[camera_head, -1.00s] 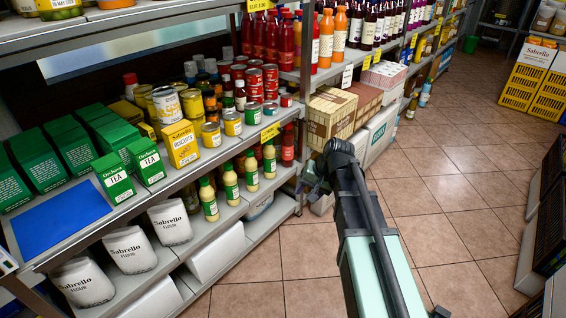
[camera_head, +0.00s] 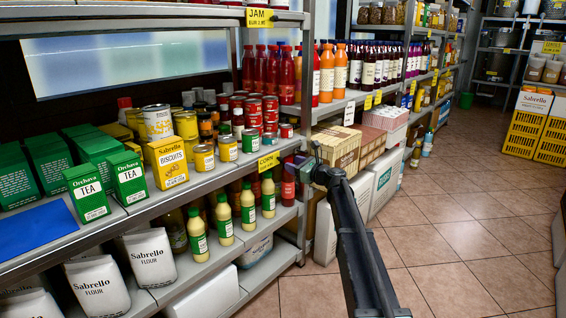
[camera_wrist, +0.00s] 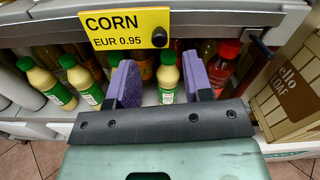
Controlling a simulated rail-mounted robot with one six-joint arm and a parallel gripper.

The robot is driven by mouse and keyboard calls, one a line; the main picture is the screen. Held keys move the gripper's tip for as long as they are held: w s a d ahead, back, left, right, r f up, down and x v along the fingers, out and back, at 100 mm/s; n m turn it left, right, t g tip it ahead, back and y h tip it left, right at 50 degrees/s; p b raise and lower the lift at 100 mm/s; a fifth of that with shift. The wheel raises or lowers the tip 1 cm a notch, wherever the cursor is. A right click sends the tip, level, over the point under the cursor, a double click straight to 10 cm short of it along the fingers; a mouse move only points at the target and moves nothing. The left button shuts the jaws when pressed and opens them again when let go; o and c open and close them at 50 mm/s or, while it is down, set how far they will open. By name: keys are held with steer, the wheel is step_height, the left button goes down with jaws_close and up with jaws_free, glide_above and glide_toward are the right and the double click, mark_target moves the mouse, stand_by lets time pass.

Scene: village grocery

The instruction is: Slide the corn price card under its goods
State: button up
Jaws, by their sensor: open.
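The yellow corn price card (camera_head: 268,161), reading "CORN EUR 0.95", is on the front edge of the shelf (camera_head: 215,179) holding the cans. In the wrist view the card (camera_wrist: 112,30) is large, with a dark round knob (camera_wrist: 160,37) at its lower right. My gripper (camera_wrist: 160,62) is open, its two purple pads below the card's right end and apart from it. In the head view my gripper (camera_head: 308,168) is right of the card, partly hidden by my arm. Yellow-labelled cans (camera_head: 203,157) stand above and left of the card; their print is too small to read.
Red-labelled cans (camera_head: 252,120) stand behind the card. Several yellow bottles (camera_head: 248,206) stand on the shelf below. A second dark knob (camera_wrist: 268,38) is on the shelf edge to the right. Cardboard boxes (camera_head: 335,148) stand right of the shelf post. The aisle floor (camera_head: 460,215) is clear.

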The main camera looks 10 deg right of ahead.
mark_target(283, 160)
steer(key=x, duration=0.5)
steer(key=shift+w+a, duration=0.25)
steer(key=shift+w, duration=0.1)
steer(key=shift+c, duration=0.3)
jaws_close()
